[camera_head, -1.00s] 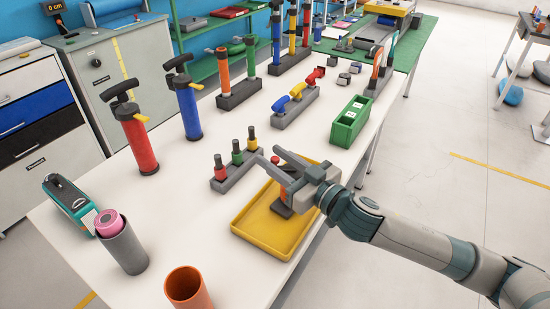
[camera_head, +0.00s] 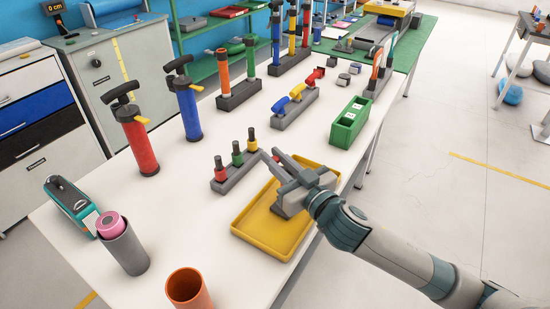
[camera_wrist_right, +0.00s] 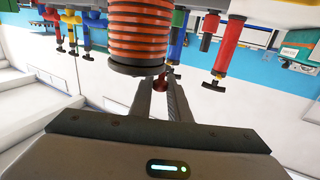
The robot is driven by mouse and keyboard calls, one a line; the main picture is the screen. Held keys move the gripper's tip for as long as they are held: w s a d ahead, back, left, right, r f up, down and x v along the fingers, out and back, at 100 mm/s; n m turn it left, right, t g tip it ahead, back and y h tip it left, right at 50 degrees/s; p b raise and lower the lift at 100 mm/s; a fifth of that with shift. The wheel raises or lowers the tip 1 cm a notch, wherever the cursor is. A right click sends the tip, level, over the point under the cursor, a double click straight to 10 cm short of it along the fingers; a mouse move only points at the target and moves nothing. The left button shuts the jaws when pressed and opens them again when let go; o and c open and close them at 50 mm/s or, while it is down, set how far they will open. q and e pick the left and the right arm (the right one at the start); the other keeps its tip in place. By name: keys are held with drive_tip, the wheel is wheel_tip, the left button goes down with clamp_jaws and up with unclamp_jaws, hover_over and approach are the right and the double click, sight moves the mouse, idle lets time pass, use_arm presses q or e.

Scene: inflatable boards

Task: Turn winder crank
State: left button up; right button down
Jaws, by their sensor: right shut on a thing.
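The winder (camera_wrist_right: 140,32) is an orange ribbed coil with a dark flange, large at the top of the right wrist view. In the head view my right gripper hides it above the yellow tray. My right gripper (camera_head: 272,156) reaches in from the right over the tray. In the wrist view its fingers (camera_wrist_right: 160,82) close beside the flange on a small dark red piece (camera_wrist_right: 160,79), which looks like the crank's knob. The rest of the crank is hidden. My left gripper is out of view.
The yellow tray (camera_head: 262,238) lies at the table's right edge. Just behind it stands a grey block with three coloured pegs (camera_head: 237,158). A green box (camera_head: 350,122) is further back. An orange cup (camera_head: 187,287) and a grey tube (camera_head: 125,250) stand in front.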

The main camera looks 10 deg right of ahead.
drive_tip(key=m+h, duration=0.1)
drive_tip(key=m+t+h, duration=0.1)
drive_tip(key=h, duration=0.1)
drive_tip(key=shift+w+d+m+h+p, duration=0.15)
drive_tip(key=shift+w+m+h+p, duration=0.15)
drive_tip(key=shift+w, duration=0.05)
drive_tip(key=shift+w+d+m+h, duration=0.15)
drive_tip(key=shift+m+h, duration=0.45)
drive_tip(key=shift+h, duration=0.4)
use_arm(q)
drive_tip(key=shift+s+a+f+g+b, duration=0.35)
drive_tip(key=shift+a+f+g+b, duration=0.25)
drive_tip(key=shift+b, duration=0.55)
use_arm(e)
drive_tip(key=shift+w+d+m+h, duration=0.2)
drive_tip(key=shift+m+h, duration=0.45)
drive_tip(key=shift+h, duration=0.4)
drive_tip(key=shift+w+d+m+h, duration=0.2)
drive_tip(key=shift+m+h, duration=0.4)
drive_tip(key=shift+h, duration=0.4)
drive_tip(key=shift+w+d+m+h, duration=0.1)
drive_tip(key=shift+d+m+h, duration=0.1)
drive_tip(key=shift+m+h, duration=0.65)
drive_tip(key=c, duration=1.7)
unclamp_jaws()
